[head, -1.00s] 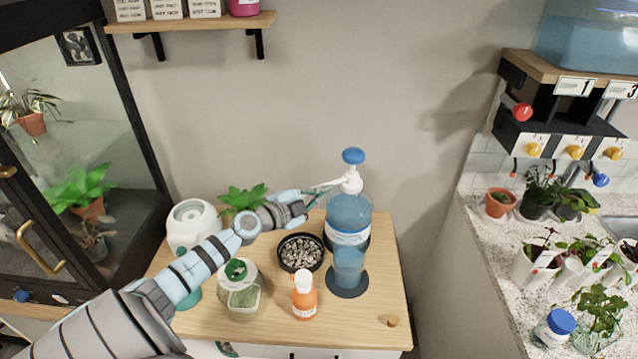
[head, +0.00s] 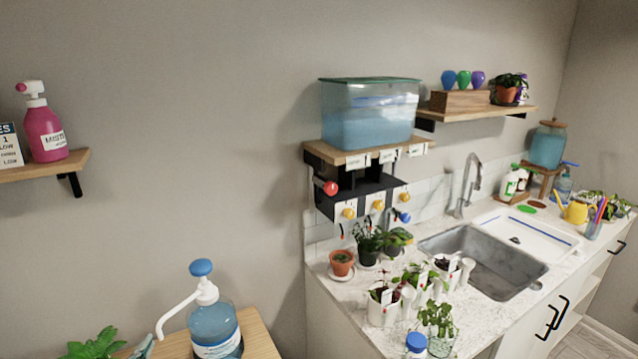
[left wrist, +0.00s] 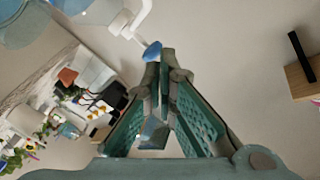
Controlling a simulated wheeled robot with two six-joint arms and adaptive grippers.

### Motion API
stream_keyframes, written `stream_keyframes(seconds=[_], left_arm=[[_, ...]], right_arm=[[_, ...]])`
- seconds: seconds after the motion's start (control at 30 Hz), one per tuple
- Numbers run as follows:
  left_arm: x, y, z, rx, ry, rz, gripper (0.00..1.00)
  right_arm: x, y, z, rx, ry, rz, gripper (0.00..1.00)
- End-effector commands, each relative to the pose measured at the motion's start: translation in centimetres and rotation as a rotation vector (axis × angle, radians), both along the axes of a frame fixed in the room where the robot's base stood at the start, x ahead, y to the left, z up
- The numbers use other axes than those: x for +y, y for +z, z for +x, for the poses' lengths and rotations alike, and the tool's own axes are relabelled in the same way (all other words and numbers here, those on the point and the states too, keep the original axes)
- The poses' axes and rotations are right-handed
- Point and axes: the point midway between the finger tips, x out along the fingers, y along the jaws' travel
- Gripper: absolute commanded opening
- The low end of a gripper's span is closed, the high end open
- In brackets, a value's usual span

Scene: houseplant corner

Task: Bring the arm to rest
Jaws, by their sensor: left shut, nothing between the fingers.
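My left gripper (head: 143,347) shows only as a small teal tip at the bottom edge of the head view, left of the pump bottle. In the left wrist view its two teal fingers (left wrist: 163,66) come together at the tips, shut with nothing between them. The pump bottle (head: 214,326) has blue liquid, a white spout and a blue knob. In the left wrist view its blue knob (left wrist: 152,50) appears close beside the fingertips; I cannot tell whether they touch. The rest of my left arm is out of the head view. My right gripper is in neither view.
The wooden table top (head: 262,345) shows at the bottom. A leafy plant (head: 95,345) is near the gripper tip. A shelf with a pink spray bottle (head: 46,135) hangs at left. The counter with sink (head: 485,262), pots and water tank (head: 368,115) is at right. The wall between is clear.

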Motion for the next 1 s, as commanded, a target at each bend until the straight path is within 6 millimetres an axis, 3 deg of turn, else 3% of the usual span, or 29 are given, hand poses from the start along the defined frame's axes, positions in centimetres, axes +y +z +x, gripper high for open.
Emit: stream_keyframes(seconds=[0.1,0.2,0.3,0.43,0.6,0.63,0.83,1.0], left_arm=[[-0.9,-5.2,-7.1,0.212,0.3,-0.255,0.0],[-3.1,-8.9,-12.2,0.428,0.408,-0.379,0.0],[-5.9,-11.2,-16.5,0.615,0.445,-0.461,0.0],[-9.6,-12.8,-21.5,0.828,0.441,-0.537,0.0],[-14.4,-13.2,-27.4,1.079,0.38,-0.609,0.0],[-14.8,-13.9,-27.8,1.107,0.373,-0.612,0.0],[-13.7,-23.8,-26.9,1.141,0.408,-0.609,0.0],[-12.9,-32.6,-28.4,1.175,0.433,-0.612,0.0]], right_arm=[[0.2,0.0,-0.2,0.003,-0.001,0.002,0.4],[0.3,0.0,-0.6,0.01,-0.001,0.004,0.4],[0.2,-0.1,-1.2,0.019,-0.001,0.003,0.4],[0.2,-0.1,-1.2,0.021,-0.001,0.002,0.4],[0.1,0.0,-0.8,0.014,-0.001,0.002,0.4],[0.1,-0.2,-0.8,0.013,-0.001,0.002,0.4],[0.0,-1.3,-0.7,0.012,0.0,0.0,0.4],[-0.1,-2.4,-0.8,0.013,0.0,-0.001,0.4]])
